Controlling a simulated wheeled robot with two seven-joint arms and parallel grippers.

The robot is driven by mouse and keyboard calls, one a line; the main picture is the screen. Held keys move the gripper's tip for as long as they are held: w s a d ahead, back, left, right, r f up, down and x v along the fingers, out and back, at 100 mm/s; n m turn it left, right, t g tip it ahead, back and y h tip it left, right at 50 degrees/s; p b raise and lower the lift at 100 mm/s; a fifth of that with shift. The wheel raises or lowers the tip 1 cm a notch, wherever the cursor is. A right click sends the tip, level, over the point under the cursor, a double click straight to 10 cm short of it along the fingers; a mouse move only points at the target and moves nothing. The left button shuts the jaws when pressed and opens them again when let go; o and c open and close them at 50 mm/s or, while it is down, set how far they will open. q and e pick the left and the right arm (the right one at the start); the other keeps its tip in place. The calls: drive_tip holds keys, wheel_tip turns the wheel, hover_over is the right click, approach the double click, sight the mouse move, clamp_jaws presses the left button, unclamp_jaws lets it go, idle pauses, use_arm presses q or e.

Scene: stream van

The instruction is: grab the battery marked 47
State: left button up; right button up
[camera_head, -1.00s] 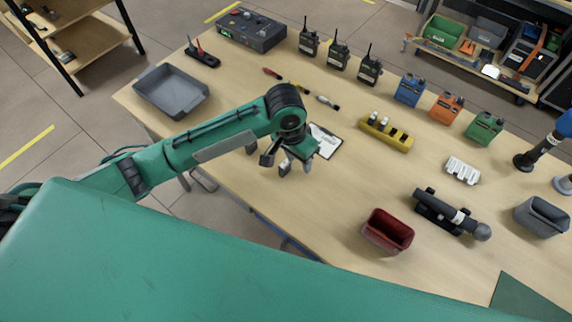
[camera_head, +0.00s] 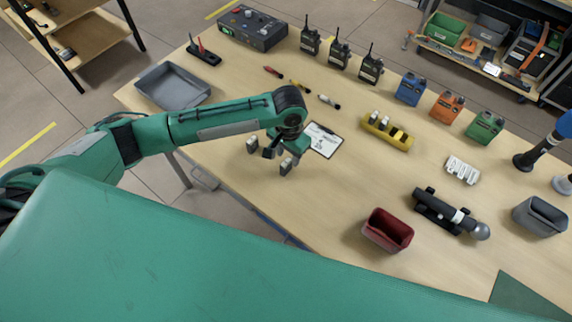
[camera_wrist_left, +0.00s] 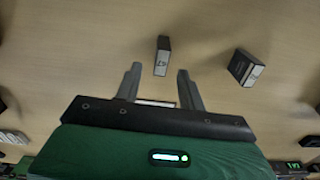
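Two small dark batteries with pale labels stand on the near left part of the table: one on the left (camera_head: 252,146), one on the right (camera_head: 286,168). In the left wrist view, one (camera_wrist_left: 162,56) is ahead between the fingertips and apart from them; the other (camera_wrist_left: 243,68) is off to the right. Their markings are too small to read, so I cannot tell which is 47. My left gripper (camera_head: 282,154) is open and empty, close above the batteries; its spread fingers also show in the left wrist view (camera_wrist_left: 161,85). My right gripper is out of view.
A clipboard (camera_head: 322,140) lies beside the gripper. Behind are markers, a grey tray (camera_head: 165,88), a control box (camera_head: 252,30) and several radios. To the right are a yellow holder (camera_head: 372,130), a red bin (camera_head: 380,240) and a cradle with a dark cylinder (camera_head: 440,212).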

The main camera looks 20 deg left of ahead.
sight(287, 161)
use_arm(q)
drive_tip(key=f, duration=0.1)
drive_tip(key=f+p, duration=0.1)
drive_tip(key=f, duration=0.3)
drive_tip(key=shift+s+a+p, duration=0.15)
drive_tip(key=shift+s+p, duration=0.1)
drive_tip(key=shift+p, duration=0.05)
drive_tip(key=shift+f, duration=0.2)
clamp_jaws()
